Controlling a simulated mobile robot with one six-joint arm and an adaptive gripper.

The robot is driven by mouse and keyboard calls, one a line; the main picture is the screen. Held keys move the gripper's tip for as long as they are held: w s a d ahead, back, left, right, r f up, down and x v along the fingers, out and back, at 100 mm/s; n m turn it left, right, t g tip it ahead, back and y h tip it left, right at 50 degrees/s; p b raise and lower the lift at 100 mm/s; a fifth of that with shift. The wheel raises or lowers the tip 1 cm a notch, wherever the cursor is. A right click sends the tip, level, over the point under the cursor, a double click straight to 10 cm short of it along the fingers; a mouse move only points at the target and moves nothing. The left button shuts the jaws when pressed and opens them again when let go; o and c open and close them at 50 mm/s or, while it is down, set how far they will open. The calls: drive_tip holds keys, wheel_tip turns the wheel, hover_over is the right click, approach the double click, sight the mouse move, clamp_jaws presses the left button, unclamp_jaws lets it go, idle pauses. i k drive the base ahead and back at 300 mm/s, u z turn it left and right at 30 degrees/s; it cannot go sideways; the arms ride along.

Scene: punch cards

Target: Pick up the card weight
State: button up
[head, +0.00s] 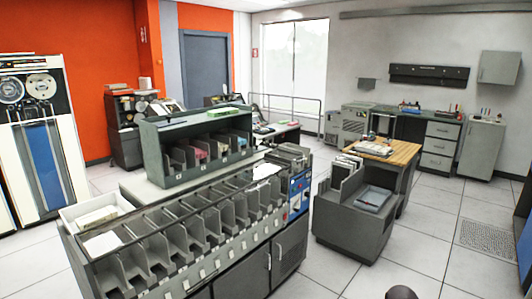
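I cannot pick out the card weight for certain in the head view. A long grey card sorter (205,262) with a row of open pockets fills the lower middle. Its right end has a hopper unit (290,152) and a blue panel (299,186); no weight can be told apart there at this size. A flat dark grey slab (373,198) lies on the low grey machine (345,228) to the right, and I cannot tell what it is. My gripper is not in view; only a dark rounded shape shows at the bottom edge.
A green-grey rack (165,165) with cards stands behind the sorter. A white tray (75,213) sits at its left end. A wooden-topped table (400,152) stands behind the low machine. Tape cabinets (85,150) are at left. The tiled floor at right is mostly clear around a grate (488,238).

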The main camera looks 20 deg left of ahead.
sight(258, 149)
drive_tip(key=z, duration=0.3)
drive_tip(key=i, duration=2.6)
drive_tip(key=u, duration=0.7)
drive_tip(key=i, duration=0.55)
drive_tip(key=u, duration=0.8)
drive_tip(key=i, duration=0.6)
drive_tip(key=u, duration=0.35)
